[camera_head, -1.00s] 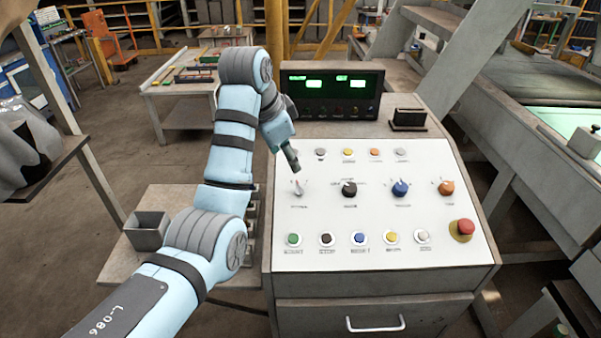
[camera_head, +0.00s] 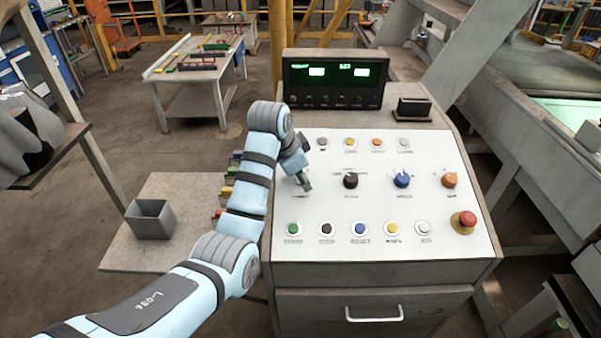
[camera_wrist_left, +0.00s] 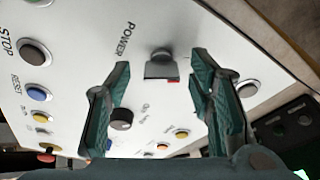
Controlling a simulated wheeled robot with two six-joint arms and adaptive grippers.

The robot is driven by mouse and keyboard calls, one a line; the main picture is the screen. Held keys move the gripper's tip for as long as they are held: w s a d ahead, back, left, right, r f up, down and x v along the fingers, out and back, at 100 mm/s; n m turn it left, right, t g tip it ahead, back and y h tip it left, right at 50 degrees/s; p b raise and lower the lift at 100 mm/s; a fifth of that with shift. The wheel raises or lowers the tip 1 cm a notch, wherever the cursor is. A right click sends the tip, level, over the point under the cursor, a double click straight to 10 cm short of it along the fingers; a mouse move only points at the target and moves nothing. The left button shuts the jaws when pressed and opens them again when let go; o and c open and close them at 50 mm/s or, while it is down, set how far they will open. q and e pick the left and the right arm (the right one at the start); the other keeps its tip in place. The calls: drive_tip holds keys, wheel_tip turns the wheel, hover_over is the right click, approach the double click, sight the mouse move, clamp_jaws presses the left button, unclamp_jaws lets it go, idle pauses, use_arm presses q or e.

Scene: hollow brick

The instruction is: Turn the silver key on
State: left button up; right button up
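The silver key (camera_wrist_left: 160,66) stands out from the white panel beside the word POWER in the left wrist view, with a small red mark at its edge. My left gripper (camera_wrist_left: 160,74) is open, with one teal finger on each side of the key. Gaps show between the key and both fingers. In the head view my left gripper (camera_head: 305,184) is at the left end of the knob row and covers the key. The white control panel (camera_head: 325,212) slopes toward me. My right gripper is in neither view.
Black (camera_head: 351,180), blue (camera_head: 402,180) and orange (camera_head: 449,180) knobs stand to the right. Button rows lie above and below, with a red mushroom button (camera_head: 463,221) at the right. A display box (camera_head: 333,80) stands behind the panel.

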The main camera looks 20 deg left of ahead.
use_arm(q)
drive_tip(key=shift+s, duration=0.1)
drive_tip(key=c, duration=0.3)
clamp_jaws()
drive_tip(key=shift+m, duration=0.4)
drive_tip(key=m, duration=0.2)
drive_tip(key=m+g, duration=0.1)
drive_tip(key=m, duration=0.2)
drive_tip(key=shift+w+a+f+h, duration=0.1)
drive_tip(key=shift+w+h, duration=0.1)
drive_tip(key=shift+h, duration=0.2)
drive_tip(key=m+g, duration=0.1)
drive_tip(key=m, duration=0.5)
drive_tip(key=shift+f+g, duration=0.1)
drive_tip(key=shift+g, duration=0.3)
drive_tip(key=shift+o, duration=1.9)
unclamp_jaws()
drive_tip(key=shift+w, duration=0.15)
